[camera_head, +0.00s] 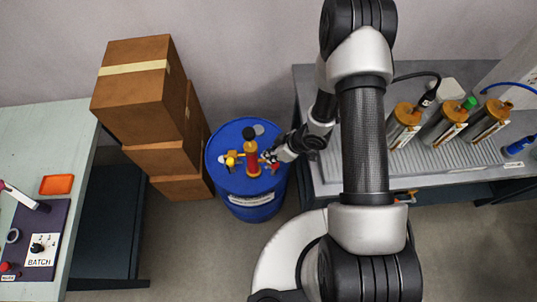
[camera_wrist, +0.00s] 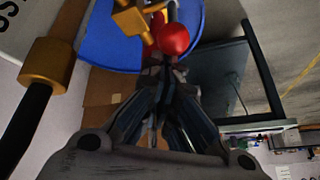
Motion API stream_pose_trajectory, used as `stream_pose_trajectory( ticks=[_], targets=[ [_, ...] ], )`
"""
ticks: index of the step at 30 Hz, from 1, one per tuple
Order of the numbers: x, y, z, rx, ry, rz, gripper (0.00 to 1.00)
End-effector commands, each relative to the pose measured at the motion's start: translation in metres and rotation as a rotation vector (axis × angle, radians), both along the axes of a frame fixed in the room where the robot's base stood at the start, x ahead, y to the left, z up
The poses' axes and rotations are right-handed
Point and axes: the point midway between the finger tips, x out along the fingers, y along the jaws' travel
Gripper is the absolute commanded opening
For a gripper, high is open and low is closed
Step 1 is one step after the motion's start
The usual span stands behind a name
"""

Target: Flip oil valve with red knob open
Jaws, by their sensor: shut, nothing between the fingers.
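The red knob (camera_wrist: 174,39) is a round ball on the end of a short lever, beside the brass valve body (camera_wrist: 131,18) in the wrist view. The blue drum (camera_head: 250,203) stands on the floor, with a red and yellow pump (camera_head: 252,160) upright on its lid. My gripper (camera_wrist: 164,72) is shut and empty. Its fingertips are just below the red knob in the wrist view; whether they touch it I cannot tell. In the head view my gripper (camera_head: 273,159) is at the right side of the pump, and the knob is hard to make out there.
Stacked cardboard boxes (camera_head: 144,98) stand left of the drum. A pale table (camera_head: 55,150) with an orange tray (camera_head: 56,184) is at the far left. A brass fitting with a dark hose (camera_wrist: 47,65) is close by in the wrist view.

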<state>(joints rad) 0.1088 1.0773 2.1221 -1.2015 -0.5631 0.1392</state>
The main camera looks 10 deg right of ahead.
Motion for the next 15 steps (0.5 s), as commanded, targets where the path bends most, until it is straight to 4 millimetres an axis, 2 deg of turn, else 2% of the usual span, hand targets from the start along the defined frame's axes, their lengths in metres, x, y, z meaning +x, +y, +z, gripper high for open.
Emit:
stream_pose_trajectory(
  ticks=[15],
  targets=[
    [-0.002, -0.041, -0.003, 0.0, 0.002, -0.002, 0.0]
  ],
)
